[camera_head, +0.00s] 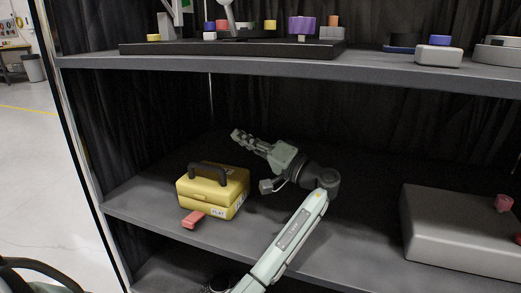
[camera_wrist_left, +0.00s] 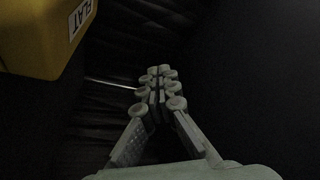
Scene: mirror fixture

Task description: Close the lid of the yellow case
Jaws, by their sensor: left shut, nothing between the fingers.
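The yellow case (camera_head: 213,195) stands on the middle shelf, left of centre, with a dark handle (camera_head: 210,172) on top. Its lid looks down on the body; I cannot tell whether it is fully shut. A red tab (camera_head: 193,219) sticks out at its front. My left gripper (camera_head: 240,135) is shut and empty, above and behind the case's right side, apart from it. In the left wrist view the closed fingers (camera_wrist_left: 158,85) point into dark space. The case's corner with a "FLAT" label (camera_wrist_left: 80,16) shows at the upper left there. My right gripper is out of view.
A grey box (camera_head: 455,230) sits on the same shelf at the right, with a pink piece (camera_head: 504,202) on it. The upper shelf (camera_head: 270,67) holds a dark tray and several coloured pieces above my arm. The shelf between case and grey box is bare apart from my arm.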

